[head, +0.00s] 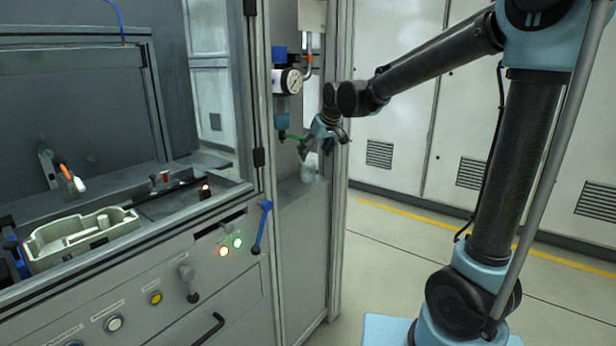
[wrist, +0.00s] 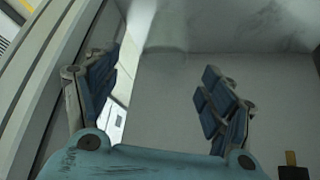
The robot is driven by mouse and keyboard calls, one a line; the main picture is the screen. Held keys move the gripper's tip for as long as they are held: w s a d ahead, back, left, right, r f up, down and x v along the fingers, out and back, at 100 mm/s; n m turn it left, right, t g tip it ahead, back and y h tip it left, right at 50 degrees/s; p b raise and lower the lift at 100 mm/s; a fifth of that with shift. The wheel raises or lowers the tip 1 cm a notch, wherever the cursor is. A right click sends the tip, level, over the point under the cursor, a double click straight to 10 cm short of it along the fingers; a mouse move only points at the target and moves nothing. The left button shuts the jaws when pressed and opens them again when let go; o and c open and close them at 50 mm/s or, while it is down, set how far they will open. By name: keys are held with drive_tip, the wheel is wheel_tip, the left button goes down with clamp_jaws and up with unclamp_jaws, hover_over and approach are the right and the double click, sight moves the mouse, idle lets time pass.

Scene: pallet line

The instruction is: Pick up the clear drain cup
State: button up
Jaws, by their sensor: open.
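The clear drain cup (head: 309,168) stands on a small grey ledge in the cabinet's side bay, below the pressure gauge. It is pale and see-through. My gripper (head: 324,146) is just above the cup, with its fingers spread and nothing between them. In the wrist view my gripper (wrist: 160,78) shows both blue-padded fingers wide apart. A faint see-through shape, apparently the cup (wrist: 166,36), lies beyond the fingertips near the top edge. Its outline is hard to make out against the grey surface.
The pressure gauge (head: 291,81) and its blue-topped regulator hang on the bay's left side, close to my gripper. A metal upright (head: 341,200) borders the bay on the right.

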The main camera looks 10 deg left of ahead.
sight(308, 172)
drive_tip(key=shift+s+x, duration=0.15)
drive_tip(key=shift+x, duration=1.85)
drive_tip(key=shift+s+x, duration=0.1)
drive_tip(key=shift+x, duration=1.85)
drive_tip(key=shift+a, duration=0.1)
drive_tip(key=shift+c, duration=0.2)
drive_tip(key=c, duration=1)
